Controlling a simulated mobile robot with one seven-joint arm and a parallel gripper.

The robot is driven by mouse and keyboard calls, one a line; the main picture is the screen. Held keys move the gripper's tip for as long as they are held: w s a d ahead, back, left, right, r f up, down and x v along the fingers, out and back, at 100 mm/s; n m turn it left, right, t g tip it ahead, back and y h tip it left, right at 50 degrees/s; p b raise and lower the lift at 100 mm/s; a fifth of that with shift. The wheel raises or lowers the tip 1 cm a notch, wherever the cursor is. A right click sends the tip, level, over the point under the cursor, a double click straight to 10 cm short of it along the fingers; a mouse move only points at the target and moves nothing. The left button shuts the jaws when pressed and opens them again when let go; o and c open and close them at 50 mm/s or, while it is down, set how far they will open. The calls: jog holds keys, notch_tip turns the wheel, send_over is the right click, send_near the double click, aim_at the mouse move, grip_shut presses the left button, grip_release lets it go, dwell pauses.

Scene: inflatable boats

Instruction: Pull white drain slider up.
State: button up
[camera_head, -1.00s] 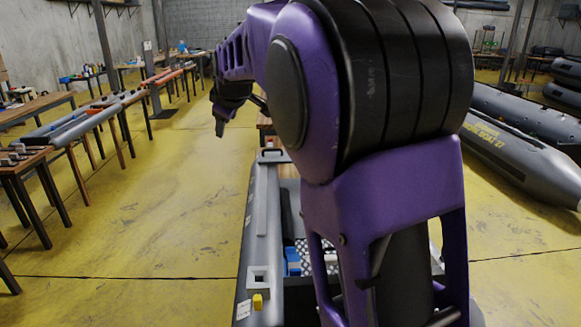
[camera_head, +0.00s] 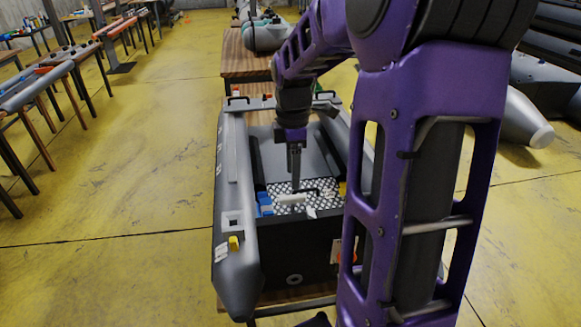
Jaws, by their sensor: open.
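The grey inflatable boat (camera_head: 240,272) rests on a wooden table with its dark transom towards me. A small white bar-like part (camera_head: 291,199) lies on the patterned floor plate inside the boat, near the transom. It may be the white drain slider, but it is too small to be sure. My gripper (camera_head: 295,187) points down into the boat, open, with its fingertips close above or behind this part. I cannot tell whether they touch.
A blue part (camera_head: 265,203) sits left of the white part, and a yellow part (camera_head: 342,188) sits to its right. A yellow piece (camera_head: 234,243) is on the left tube. My arm hides much of the boat's right side. The yellow floor (camera_head: 120,180) at left is clear.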

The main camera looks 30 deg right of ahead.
aim_at(293, 197)
notch_tip(293, 197, down, 9)
jog(key=b, duration=0.6)
jog(key=shift+f, duration=0.15)
grip_shut()
dwell(1.1)
